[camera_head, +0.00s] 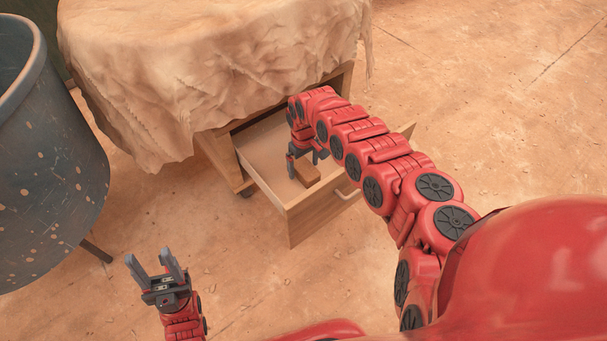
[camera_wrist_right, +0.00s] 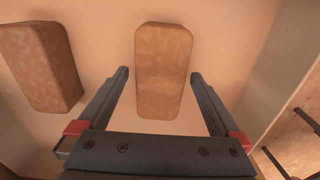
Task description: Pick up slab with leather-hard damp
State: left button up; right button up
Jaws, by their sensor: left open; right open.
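A brown slab (camera_head: 306,173) lies in the open drawer in the head view. In the right wrist view two brown slabs show: one slab (camera_wrist_right: 163,72) lies in line with the jaws, and another slab (camera_wrist_right: 43,66) lies to the left. Their dampness cannot be told apart by eye. My right gripper (camera_head: 305,158) is inside the drawer, open, with its fingers (camera_wrist_right: 160,84) on either side of the near end of the middle slab, not visibly touching it. My left gripper (camera_head: 158,262) is open and empty above the floor at the lower left.
The drawer (camera_head: 315,212) is pulled out of a wooden cabinet (camera_head: 221,160) covered by a tan cloth (camera_head: 210,60). Its walls stand close around my right gripper. A large grey-blue tub (camera_head: 50,170) stands at the left. The floor in front is clear.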

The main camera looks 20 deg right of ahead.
jog(key=shift+f, duration=0.5)
jog(key=shift+r, duration=0.15)
grip_shut()
